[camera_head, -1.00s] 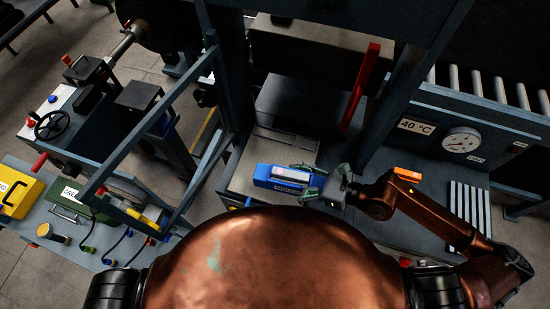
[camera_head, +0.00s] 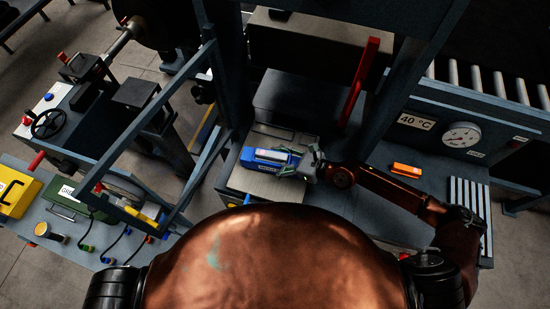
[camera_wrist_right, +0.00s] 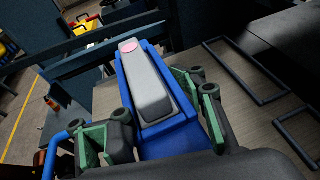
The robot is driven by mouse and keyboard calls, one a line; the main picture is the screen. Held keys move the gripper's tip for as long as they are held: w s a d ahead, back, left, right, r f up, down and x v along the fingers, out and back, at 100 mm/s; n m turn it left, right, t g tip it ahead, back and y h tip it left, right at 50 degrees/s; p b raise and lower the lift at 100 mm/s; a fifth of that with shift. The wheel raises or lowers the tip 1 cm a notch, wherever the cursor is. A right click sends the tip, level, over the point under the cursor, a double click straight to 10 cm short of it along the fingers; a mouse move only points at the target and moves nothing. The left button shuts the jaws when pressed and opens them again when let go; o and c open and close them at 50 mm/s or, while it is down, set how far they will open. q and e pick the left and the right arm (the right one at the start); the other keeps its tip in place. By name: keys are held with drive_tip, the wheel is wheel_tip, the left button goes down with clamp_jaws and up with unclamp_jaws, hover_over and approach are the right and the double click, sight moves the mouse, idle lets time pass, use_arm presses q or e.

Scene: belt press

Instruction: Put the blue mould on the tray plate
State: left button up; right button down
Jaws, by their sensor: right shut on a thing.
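The blue mould (camera_head: 250,157), a long block with a grey top piece, is over the light grey tray plate (camera_head: 257,185) in the press, in the head view. My right gripper (camera_head: 288,164) is shut on its right-hand end. In the right wrist view, the green fingers of the right gripper (camera_wrist_right: 158,105) stand on both sides of the mould (camera_wrist_right: 175,138). The plate (camera_wrist_right: 265,125) shows beneath and beside it. I cannot tell whether the mould touches the plate. My left gripper is not in view.
Press uprights and a red bar (camera_head: 359,83) stand close around the plate. An orange block (camera_head: 406,169) and a slatted white rack (camera_head: 468,205) are on the bench at right. A side bench at left holds a yellow box (camera_head: 20,193) and a green box (camera_head: 84,200).

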drive_tip(key=shift+f, duration=0.65)
drive_tip(key=c, duration=1.8)
unclamp_jaws()
drive_tip(key=shift+f, duration=0.1)
drive_tip(key=o, duration=0.5)
drive_tip(key=shift+d, duration=0.1)
drive_tip(key=o, duration=0.6)
